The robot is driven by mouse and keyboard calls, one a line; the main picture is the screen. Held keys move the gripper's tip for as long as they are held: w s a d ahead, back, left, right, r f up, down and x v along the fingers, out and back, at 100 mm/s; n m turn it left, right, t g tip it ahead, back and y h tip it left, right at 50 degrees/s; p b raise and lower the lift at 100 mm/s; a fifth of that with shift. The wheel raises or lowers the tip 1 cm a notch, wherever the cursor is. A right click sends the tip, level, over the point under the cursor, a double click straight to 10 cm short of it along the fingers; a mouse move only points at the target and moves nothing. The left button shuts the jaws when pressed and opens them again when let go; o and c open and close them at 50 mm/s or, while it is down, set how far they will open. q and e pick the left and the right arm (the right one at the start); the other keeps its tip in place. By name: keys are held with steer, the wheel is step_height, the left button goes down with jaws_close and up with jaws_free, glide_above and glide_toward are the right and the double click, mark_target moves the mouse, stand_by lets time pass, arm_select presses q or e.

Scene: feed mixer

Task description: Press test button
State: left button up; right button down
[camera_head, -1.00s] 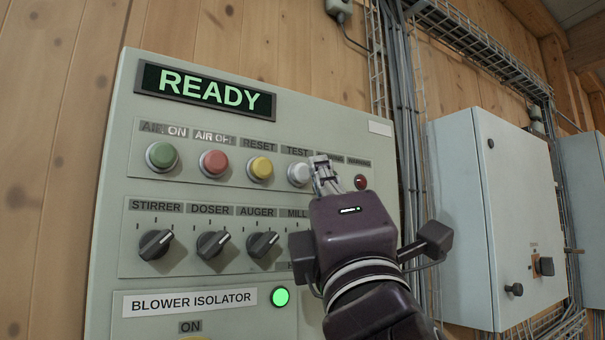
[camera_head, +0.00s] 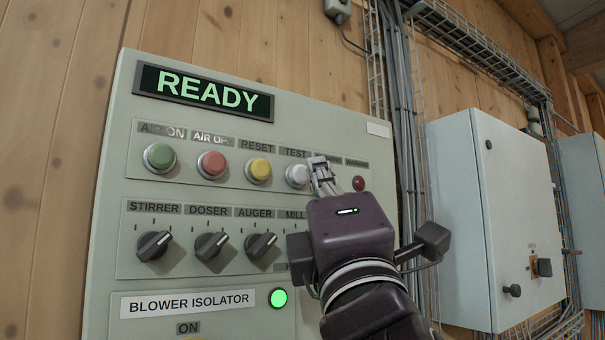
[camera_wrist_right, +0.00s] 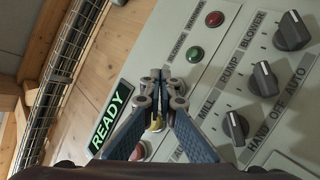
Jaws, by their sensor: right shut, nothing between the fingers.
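The white test button (camera_head: 297,175) sits under the TEST label in the top row of the grey control panel (camera_head: 215,109). My right gripper (camera_head: 319,168) is shut and empty. Its fingertips show just right of the test button in the head view and overlap its right edge; I cannot tell whether they touch it. In the right wrist view the shut fingertips (camera_wrist_right: 162,82) are in front of the panel, and the test button is hidden behind them. My left gripper is not in view.
Left of the test button are a yellow reset button (camera_head: 258,170), a red air-off button (camera_head: 212,164) and a green air-on button (camera_head: 160,157). Dark selector knobs (camera_head: 211,246) lie below. The display (camera_head: 205,91) reads READY. A grey cabinet (camera_head: 497,220) stands at right.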

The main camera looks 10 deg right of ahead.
stand_by(0.4)
steer(key=shift+w+a, duration=0.15)
steer(key=shift+w, duration=0.25)
steer(key=shift+w+a+b, duration=0.15)
steer(key=shift+w+b, duration=0.15)
steer(key=shift+w, duration=0.15)
stand_by(0.7)
steer(key=shift+s, duration=0.15)
steer(key=shift+s+d+b, duration=0.25)
steer(key=shift+s+b, duration=0.05)
steer(key=shift+s, duration=0.35)
steer(key=s, duration=0.1)
steer(key=s+d, duration=0.1)
steer(key=s, duration=0.1)
steer(key=s+b, duration=0.1)
steer(key=shift+s+d, duration=0.4)
